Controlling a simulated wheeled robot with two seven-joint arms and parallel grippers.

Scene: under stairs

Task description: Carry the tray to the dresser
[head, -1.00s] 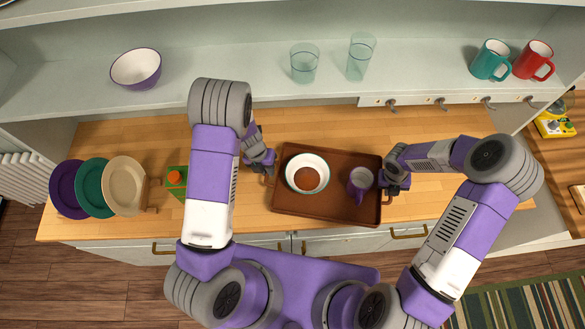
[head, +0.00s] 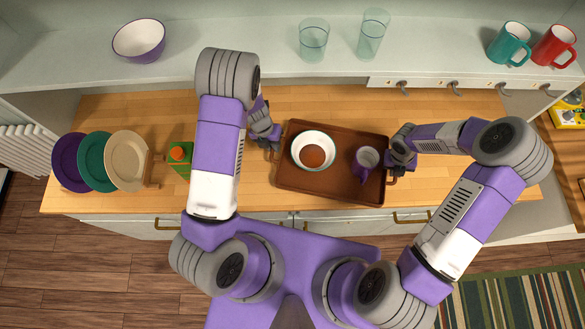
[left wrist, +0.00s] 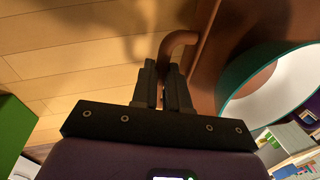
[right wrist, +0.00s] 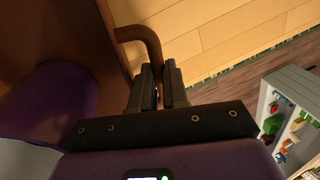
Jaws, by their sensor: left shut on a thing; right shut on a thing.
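A brown tray (head: 330,187) is over the wooden worktop, with a white bowl (head: 299,146) with brown contents at its left and a purple mug (head: 360,168) at its right. My left gripper (head: 272,142) is shut on the tray's left handle, which also shows in the left wrist view (left wrist: 180,42). My right gripper (head: 394,168) is shut on the tray's right handle, which shows in the right wrist view (right wrist: 142,38). I cannot tell how far the tray is above the worktop. The dresser is not clearly identifiable beyond this worktop and shelf unit.
Several plates (head: 127,160) stand in a rack at left, beside a green carton (head: 180,160) with an orange cap. The shelf above holds a bowl (head: 139,40), two glasses (head: 313,40), a teal mug (head: 508,44) and a red mug (head: 553,46). A striped rug (head: 520,300) lies at lower right.

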